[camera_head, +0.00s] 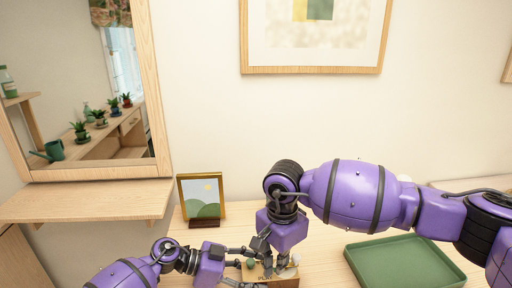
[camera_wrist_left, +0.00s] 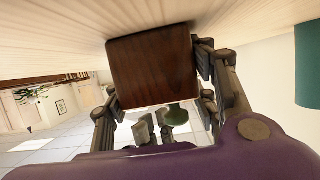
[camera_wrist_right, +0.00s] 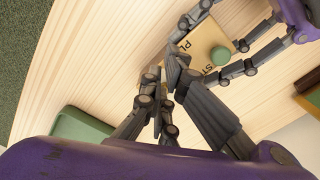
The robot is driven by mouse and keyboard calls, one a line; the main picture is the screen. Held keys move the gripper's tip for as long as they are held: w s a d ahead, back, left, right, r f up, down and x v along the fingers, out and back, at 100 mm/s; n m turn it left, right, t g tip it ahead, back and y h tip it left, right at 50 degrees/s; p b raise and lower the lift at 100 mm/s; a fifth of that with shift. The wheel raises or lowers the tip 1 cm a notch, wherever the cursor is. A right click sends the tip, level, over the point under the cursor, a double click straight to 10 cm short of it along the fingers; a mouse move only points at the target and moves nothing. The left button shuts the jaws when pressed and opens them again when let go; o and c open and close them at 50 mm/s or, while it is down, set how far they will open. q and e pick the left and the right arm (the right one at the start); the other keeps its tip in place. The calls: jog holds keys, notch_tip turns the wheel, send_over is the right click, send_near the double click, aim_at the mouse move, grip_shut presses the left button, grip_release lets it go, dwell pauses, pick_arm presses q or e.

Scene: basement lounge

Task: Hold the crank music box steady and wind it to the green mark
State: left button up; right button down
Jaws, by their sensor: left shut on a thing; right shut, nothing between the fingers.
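The music box (camera_head: 283,282) is a small wooden box at the bottom middle of the head view, mostly behind my grippers. Its pale top with dark lettering (camera_wrist_right: 207,48) and a round green knob (camera_wrist_right: 220,56) show in the right wrist view. Its dark wooden side (camera_wrist_left: 153,68) fills the middle of the left wrist view. My left gripper (camera_head: 243,262) is shut on the box, with fingers on both sides. My right gripper (camera_wrist_right: 172,72) is shut and empty, its fingertips close to the box's top edge. The crank and green mark cannot be made out clearly.
A green tray (camera_head: 377,268) lies on the table to the right. A small framed landscape picture (camera_head: 203,197) stands behind the box on the left. A wooden shelf (camera_head: 85,202) juts out below the mirror (camera_head: 158,90). Bare table lies between the box and the tray.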

jog(key=shift+s, duration=0.1)
dwell(0.5)
notch_tip(320, 180, up, 6)
jog(key=shift+s+a, duration=0.15)
jog(key=shift+s, duration=0.1)
dwell(0.4)
pick_arm(q)
jog(key=o, duration=1.6)
jog(key=shift+c, duration=0.2)
jog(key=shift+a, duration=0.1)
